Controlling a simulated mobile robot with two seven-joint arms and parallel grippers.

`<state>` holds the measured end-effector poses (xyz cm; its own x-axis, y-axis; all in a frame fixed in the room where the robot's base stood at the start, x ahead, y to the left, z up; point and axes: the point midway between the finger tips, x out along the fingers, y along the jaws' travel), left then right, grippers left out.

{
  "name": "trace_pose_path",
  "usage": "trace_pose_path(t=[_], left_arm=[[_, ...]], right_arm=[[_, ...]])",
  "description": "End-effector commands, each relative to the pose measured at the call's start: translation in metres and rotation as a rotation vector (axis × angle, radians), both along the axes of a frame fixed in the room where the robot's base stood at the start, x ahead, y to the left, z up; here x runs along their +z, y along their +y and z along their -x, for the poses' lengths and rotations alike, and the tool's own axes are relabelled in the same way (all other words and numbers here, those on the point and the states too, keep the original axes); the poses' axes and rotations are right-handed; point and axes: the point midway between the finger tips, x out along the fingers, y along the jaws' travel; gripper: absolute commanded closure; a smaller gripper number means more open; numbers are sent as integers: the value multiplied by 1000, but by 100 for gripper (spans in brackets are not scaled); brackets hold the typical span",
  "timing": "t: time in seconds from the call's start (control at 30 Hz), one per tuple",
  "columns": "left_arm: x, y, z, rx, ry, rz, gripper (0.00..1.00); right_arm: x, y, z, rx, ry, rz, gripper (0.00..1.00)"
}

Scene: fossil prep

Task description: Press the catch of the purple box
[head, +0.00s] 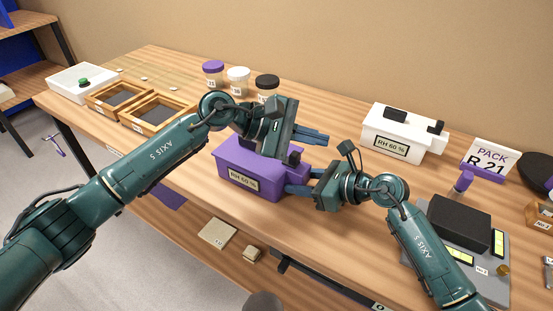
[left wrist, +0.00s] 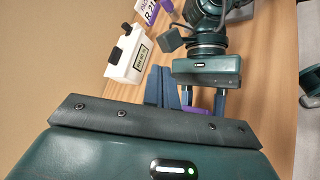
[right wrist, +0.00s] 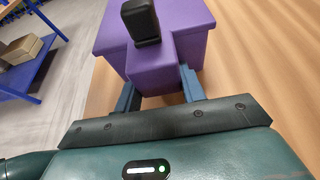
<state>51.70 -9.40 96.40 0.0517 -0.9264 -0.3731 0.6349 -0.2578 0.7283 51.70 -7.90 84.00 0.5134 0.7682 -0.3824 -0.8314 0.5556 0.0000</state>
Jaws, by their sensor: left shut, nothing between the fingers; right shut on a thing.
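The purple box (head: 245,172), labelled RH 60 %, stands on the wooden table; it also fills the top of the right wrist view (right wrist: 110,40). A black catch (right wrist: 141,22) stands up on its near end; in the head view it shows as a dark piece (head: 294,156). My right gripper (head: 290,181) is shut on the box's protruding end block (right wrist: 165,72), one finger on each side. My left gripper (head: 326,136) is shut and empty, above the box and beyond the catch. Its closed fingers show in the left wrist view (left wrist: 170,90), with little of the box visible.
A white box (head: 400,135) labelled RH 60 % stands at the back. Lidded jars (head: 238,80) stand behind my left arm, and wooden trays (head: 155,112) lie at the left. A dark block (head: 459,222) on a grey base is at the right. Bare table lies in front.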

Motion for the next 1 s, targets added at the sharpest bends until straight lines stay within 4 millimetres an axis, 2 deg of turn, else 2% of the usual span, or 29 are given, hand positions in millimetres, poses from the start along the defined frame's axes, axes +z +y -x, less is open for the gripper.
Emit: trace_pose_path(t=[0.1,0.2,0.33,0.43,0.53,0.67,1.0], left_arm=[[0,35,-8,128,-122,175,100],[3,72,-15,261,-247,273,100],[-6,121,-12,419,-414,302,100],[-26,146,0,482,-532,250,100],[-44,162,14,506,-630,184,100],[-58,175,28,519,-714,120,100],[-64,181,36,521,-763,84,100]], right_arm=[[0,0,0,0,1,0,89],[0,0,0,0,1,0,89],[0,0,0,0,1,0,89],[0,0,0,0,1,0,89],[0,0,0,0,1,1,89],[0,0,0,0,1,1,89],[0,0,0,0,1,1,89]])
